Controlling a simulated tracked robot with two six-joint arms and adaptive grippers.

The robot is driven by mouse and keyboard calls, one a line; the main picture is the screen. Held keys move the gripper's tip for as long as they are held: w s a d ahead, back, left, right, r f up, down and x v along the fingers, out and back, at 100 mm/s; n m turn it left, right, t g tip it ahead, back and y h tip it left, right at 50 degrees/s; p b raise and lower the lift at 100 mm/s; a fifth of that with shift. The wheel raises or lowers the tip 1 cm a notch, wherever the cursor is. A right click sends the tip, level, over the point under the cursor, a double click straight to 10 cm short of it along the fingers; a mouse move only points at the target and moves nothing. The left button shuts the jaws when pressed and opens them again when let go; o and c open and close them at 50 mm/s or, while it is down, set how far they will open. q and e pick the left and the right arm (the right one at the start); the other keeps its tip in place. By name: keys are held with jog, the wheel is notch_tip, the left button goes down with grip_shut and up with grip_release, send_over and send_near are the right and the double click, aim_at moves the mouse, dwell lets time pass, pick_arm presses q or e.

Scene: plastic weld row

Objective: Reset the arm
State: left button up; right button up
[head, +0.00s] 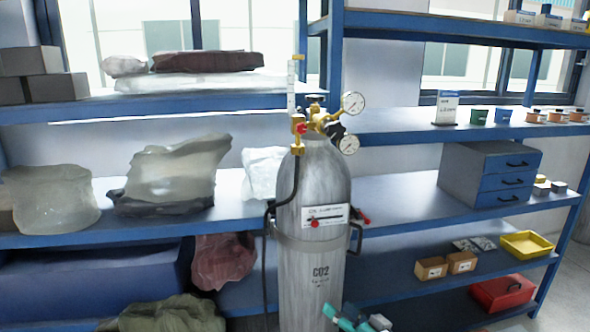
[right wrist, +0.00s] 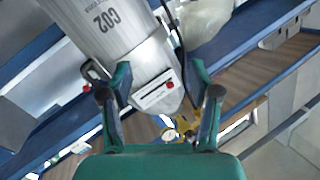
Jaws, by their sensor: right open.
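My right gripper (head: 345,320) shows only in part at the bottom edge of the head view, as teal pieces in front of the lower part of a grey CO2 cylinder (head: 322,205). In the right wrist view my right gripper (right wrist: 160,78) has its two teal fingers spread wide. The upper part of the cylinder (right wrist: 128,45) shows beyond and between the fingers. Nothing is held, and I cannot tell how far the fingers are from the cylinder. My left gripper is not in view.
Brass valves and gauges (head: 320,122) top the cylinder, and a black hose hangs at its left. Blue shelves (head: 400,207) stand behind. They hold wrapped lumps (head: 175,175), a drawer box (head: 490,172), a yellow tray (head: 526,244) and a red box (head: 502,292). Floor shows at the far right.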

jog(key=s+d+f+m+g+h, duration=0.1)
jog(key=s+f+m+g+h, duration=0.15)
jog(key=s+f, duration=0.65)
jog(key=s+f+m+g+h, duration=0.15)
jog(key=s+f+g, duration=0.3)
jog(key=f, duration=0.95)
jog(key=s+f+g, duration=0.3)
jog(key=s, duration=0.7)
jog(key=s+f+g+h, duration=0.1)
jog(key=s+f+g, duration=0.2)
jog(key=s, duration=0.7)
jog(key=shift+s+d+f+n+g, duration=0.15)
jog(key=shift+d+f+n+g, duration=0.15)
jog(key=shift+g, duration=0.1)
